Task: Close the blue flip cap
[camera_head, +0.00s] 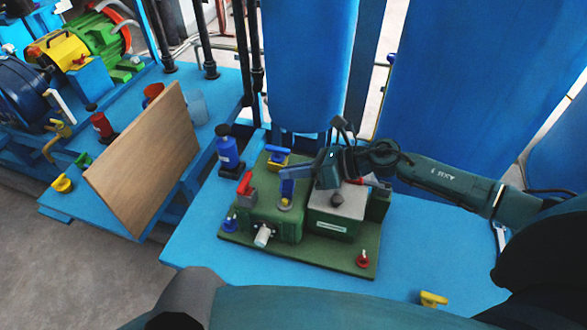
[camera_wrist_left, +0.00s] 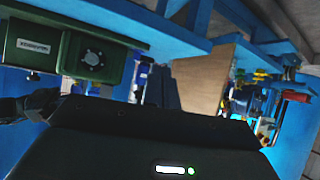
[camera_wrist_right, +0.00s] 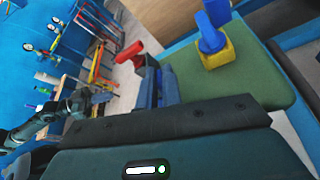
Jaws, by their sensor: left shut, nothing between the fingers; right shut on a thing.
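The blue flip cap (camera_head: 286,190) stands raised on its small round mount on the green unit (camera_head: 318,239). My right gripper (camera_head: 288,173) reaches in from the right and is shut on it, its fingers level across the upper part. In the right wrist view the shut right fingers (camera_wrist_right: 158,82) largely hide what is between them. Another blue flap on a yellow base (camera_head: 277,156) sits just behind; it also shows in the right wrist view (camera_wrist_right: 212,38). My left gripper (camera_wrist_left: 160,86) is shut and empty, away from the unit.
A red lever (camera_head: 245,184) on a grey base is just left of the right fingers. A blue bottle (camera_head: 228,152) stands behind the unit. A red knob (camera_head: 362,259) is at its front right corner. The blue table (camera_head: 205,250) is clear at front left. A wooden board (camera_head: 145,160) leans further left.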

